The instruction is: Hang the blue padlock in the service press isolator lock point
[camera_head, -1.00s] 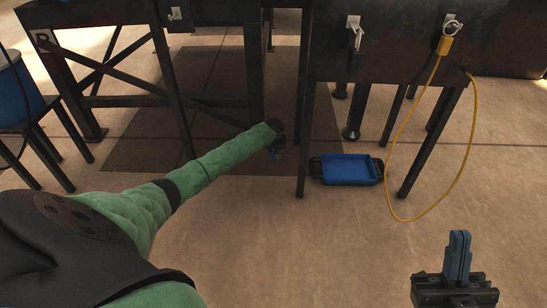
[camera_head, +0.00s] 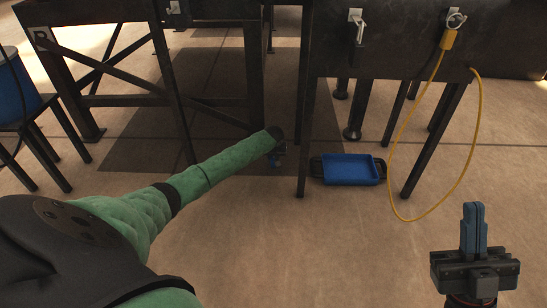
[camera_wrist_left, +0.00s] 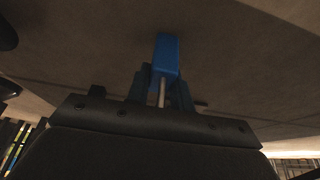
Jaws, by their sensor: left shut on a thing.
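My left gripper (camera_head: 277,152) is at the end of the green-sleeved arm, low between the dark stands. The blue padlock (camera_head: 275,163) shows as a small patch just under it. In the left wrist view, the left gripper (camera_wrist_left: 161,92) is shut on the padlock's metal shackle, with the padlock body (camera_wrist_left: 166,52) sticking out beyond the fingers. My right gripper (camera_head: 474,228) is at the lower right, its blue fingers together and empty. White plates with metal fittings sit on the dark stands, at the upper middle (camera_head: 356,16) and upper left (camera_head: 173,7). I cannot tell which is the service press isolator.
A blue tray (camera_head: 350,170) lies on the floor beside a stand leg (camera_head: 303,150). A blue bin (camera_head: 15,90) stands at the left. The front floor is clear.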

